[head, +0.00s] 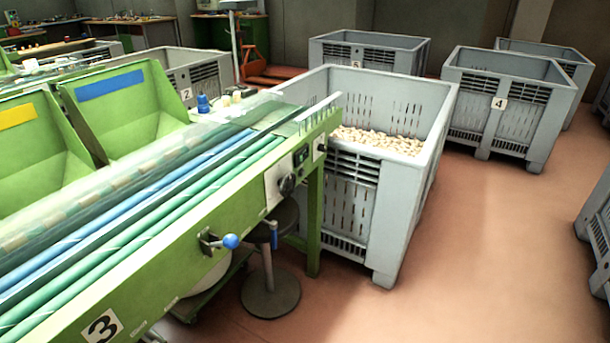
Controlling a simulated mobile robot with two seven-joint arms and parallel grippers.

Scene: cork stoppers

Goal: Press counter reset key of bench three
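Bench three (190,240) is the green sorting bench running from the lower left to the centre, with a "3" label (103,326) on its side. Near its far right end is a small dark unit (301,156) that looks like a counter. A black round knob (287,185) on a light plate sits just below it, and a small dark part (321,147) is to its right. I cannot tell which part is the reset key; it is too small. A lever with a blue ball (231,241) sticks out nearer to me. Neither of my grippers is in view.
A grey crate of corks (415,195) stands against the bench's far end. A round-based stool (270,292) stands beside the bench, below the knob. Another grey crate, labelled 4 (520,120), is at the back right. The reddish floor (480,270) right of the cork crate is clear.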

